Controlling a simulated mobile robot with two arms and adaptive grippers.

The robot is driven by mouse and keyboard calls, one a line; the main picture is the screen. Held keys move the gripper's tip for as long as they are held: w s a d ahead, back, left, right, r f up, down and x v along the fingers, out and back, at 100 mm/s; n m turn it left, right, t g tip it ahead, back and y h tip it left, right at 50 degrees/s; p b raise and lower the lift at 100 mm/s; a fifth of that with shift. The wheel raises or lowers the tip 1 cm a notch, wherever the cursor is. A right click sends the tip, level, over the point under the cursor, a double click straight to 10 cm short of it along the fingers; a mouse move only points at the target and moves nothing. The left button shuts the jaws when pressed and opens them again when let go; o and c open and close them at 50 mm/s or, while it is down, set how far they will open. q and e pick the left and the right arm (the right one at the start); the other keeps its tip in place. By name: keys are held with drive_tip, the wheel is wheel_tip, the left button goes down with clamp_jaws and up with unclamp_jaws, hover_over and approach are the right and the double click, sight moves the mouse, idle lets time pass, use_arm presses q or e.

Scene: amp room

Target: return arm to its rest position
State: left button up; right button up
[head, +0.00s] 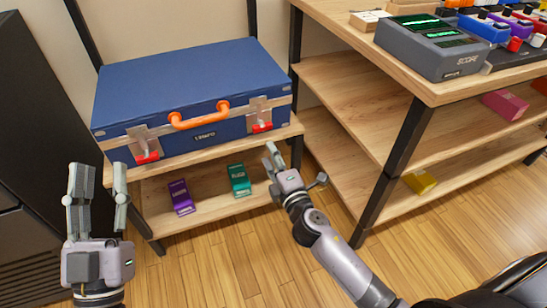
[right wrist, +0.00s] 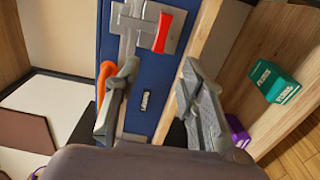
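My right gripper (head: 296,163) is at the front right of the blue case, in front of the shelf unit, with its fingers apart. In the right wrist view the gripper (right wrist: 160,72) is open, with nothing between its fingers. The case front shows behind it. My left gripper (head: 100,168) points up at the left, in front of the case's left end, open and empty. The blue case (head: 190,85) is closed on the top shelf, with an orange handle (head: 200,116) and two red-tabbed latches (head: 147,157).
The lower shelf holds a purple box (head: 181,198) and a green box (head: 239,180). A wooden rack (head: 340,85) at the right bears a grey scope (head: 432,46) and several pedals. A dark cabinet (head: 35,130) stands at the left. The wooden floor (head: 200,270) between my arms is clear.

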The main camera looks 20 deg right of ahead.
drive_tip(key=shift+s, duration=0.3)
